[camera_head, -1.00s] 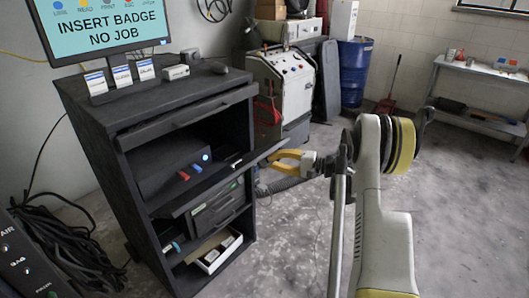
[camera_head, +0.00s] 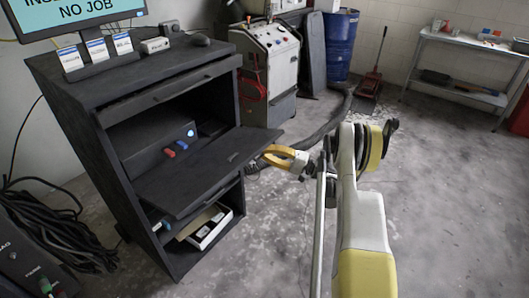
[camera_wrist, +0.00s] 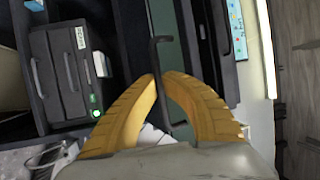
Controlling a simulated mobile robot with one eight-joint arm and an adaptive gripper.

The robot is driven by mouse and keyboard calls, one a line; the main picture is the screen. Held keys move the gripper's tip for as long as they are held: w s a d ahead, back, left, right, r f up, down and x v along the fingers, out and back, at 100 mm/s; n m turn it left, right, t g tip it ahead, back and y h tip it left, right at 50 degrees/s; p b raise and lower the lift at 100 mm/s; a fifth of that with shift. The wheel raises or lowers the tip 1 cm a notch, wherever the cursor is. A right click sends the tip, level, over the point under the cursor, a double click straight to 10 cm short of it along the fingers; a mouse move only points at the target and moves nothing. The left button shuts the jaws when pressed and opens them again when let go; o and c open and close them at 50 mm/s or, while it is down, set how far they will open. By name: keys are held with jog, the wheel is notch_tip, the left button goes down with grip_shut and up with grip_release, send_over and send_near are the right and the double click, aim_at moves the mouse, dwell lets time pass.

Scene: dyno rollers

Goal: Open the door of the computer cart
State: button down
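The computer cart (camera_head: 110,120) is a dark cabinet at the left of the head view. Its door (camera_head: 195,172) is a dark panel sticking out from the front and sloping, with the bay above it open. My gripper (camera_head: 266,154) has yellow fingers and is at the door's right outer edge. In the wrist view, the fingertips (camera_wrist: 161,78) come together around a thin black bent bar, the handle (camera_wrist: 160,40), which runs between the fingers. The contact itself is partly hidden. The door's face shows behind the bar.
A box with a lit blue button (camera_head: 150,140) sits in the open bay. A tray (camera_head: 208,228) is low in the cart. A wheeled machine (camera_head: 268,70) and a hose (camera_head: 325,125) are behind my gripper. The floor (camera_head: 430,190) at right is clear.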

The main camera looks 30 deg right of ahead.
jog(key=c, duration=1.6)
grip_release()
jog(key=shift+r, duration=0.1)
jog(key=shift+o, duration=0.2)
jog(key=shift+s+d, duration=0.1)
jog(key=v, duration=1.2)
